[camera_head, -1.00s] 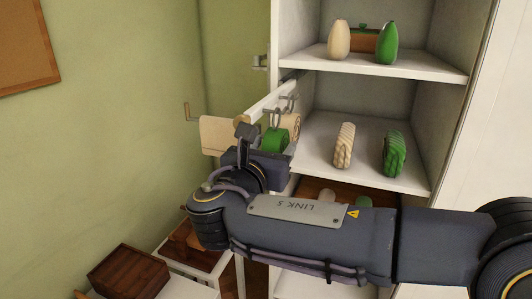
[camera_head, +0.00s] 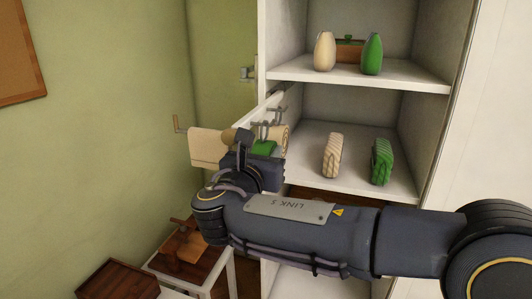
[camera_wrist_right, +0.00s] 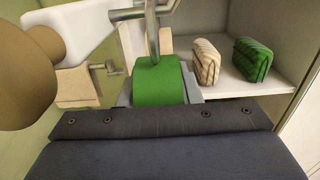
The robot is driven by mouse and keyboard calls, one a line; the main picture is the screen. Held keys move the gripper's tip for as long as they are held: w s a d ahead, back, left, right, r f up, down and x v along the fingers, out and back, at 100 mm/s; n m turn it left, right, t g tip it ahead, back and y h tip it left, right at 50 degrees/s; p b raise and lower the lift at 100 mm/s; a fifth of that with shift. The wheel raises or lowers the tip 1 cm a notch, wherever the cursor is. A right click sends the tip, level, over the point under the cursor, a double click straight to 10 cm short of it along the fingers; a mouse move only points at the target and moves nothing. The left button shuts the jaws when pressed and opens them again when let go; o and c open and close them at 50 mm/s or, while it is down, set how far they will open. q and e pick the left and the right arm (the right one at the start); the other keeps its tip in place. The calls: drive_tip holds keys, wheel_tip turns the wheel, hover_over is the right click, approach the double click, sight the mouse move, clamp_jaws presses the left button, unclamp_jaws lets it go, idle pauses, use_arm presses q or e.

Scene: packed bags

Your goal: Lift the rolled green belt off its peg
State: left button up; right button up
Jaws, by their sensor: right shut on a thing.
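The rolled green belt (camera_head: 264,147) hangs at a metal peg (camera_head: 276,112) on the white rail by the cabinet. In the right wrist view the belt (camera_wrist_right: 160,82) sits upright between the jaws, with the metal hook (camera_wrist_right: 151,30) coming down to its top. My right gripper (camera_head: 258,158) is shut on the belt from the front and hides its lower part in the head view. Whether the belt still bears on the peg I cannot tell. My left gripper is not in view.
A rolled cream belt (camera_head: 281,135) hangs close behind the green one. A tan knob (camera_head: 228,135) and a flat cream piece (camera_head: 208,146) are just left of the gripper. The shelf at right holds a cream bag (camera_head: 333,156) and a green bag (camera_head: 381,161).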

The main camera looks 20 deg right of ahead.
drive_tip(key=shift+r, duration=0.15)
drive_tip(key=shift+c, duration=0.2)
drive_tip(key=shift+r+p, duration=0.6)
drive_tip(key=shift+p, duration=0.2)
drive_tip(key=shift+r, duration=0.1)
drive_tip(key=shift+d, duration=0.1)
drive_tip(key=shift+s+d, duration=0.7)
drive_tip(key=shift+d, duration=0.3)
drive_tip(key=shift+s+d, duration=0.7)
drive_tip(key=shift+d, duration=0.25)
